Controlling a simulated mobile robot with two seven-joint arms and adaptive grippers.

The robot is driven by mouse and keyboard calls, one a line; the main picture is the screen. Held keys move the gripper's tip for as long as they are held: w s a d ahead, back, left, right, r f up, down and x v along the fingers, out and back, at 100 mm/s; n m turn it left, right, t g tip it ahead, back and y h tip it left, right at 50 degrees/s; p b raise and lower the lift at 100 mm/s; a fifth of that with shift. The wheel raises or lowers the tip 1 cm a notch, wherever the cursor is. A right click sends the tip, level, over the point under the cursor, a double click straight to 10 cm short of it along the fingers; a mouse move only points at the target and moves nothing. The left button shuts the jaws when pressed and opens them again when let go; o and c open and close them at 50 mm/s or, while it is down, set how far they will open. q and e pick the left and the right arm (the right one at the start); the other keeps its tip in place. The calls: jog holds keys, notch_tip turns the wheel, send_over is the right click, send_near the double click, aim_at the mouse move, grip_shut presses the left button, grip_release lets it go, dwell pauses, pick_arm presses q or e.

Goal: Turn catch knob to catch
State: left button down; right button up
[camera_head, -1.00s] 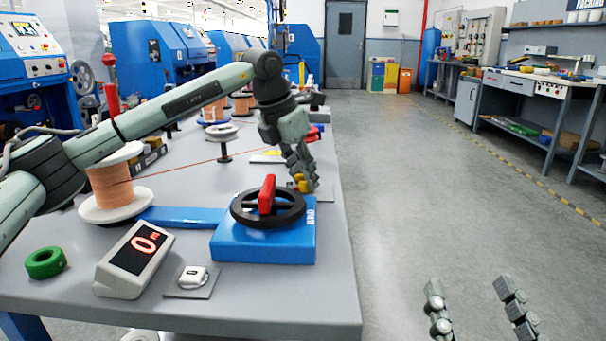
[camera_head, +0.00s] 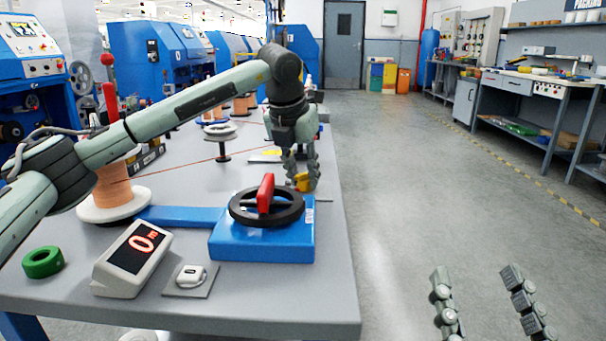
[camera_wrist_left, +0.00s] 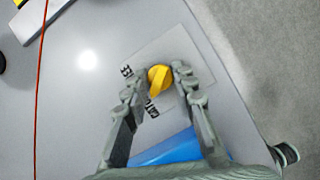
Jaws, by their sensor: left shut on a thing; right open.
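The catch knob (camera_wrist_left: 159,79) is yellow and sits on a pale plate (camera_wrist_left: 180,47) with dark lettering, partly readable, in the left wrist view. My left gripper (camera_wrist_left: 159,80) is shut on the knob, with one finger on each side of it. In the head view the knob (camera_head: 303,182) shows as a small yellow patch behind the blue box, partly hidden by the left gripper (camera_head: 301,178), which points down at the table. My right gripper (camera_head: 488,310) is open and empty at the lower right, over the floor.
A blue box (camera_head: 262,242) with a black handwheel (camera_head: 240,209) and red handle (camera_head: 265,193) stands in front of the knob. A display reading 0 m (camera_head: 133,262), a copper spool (camera_head: 117,190) and a green ring (camera_head: 43,262) are to its left. A red wire (camera_head: 180,163) crosses the table.

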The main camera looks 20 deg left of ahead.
pick_arm(q)
jog(key=c, duration=1.2)
grip_release()
jog(key=v, duration=1.2)
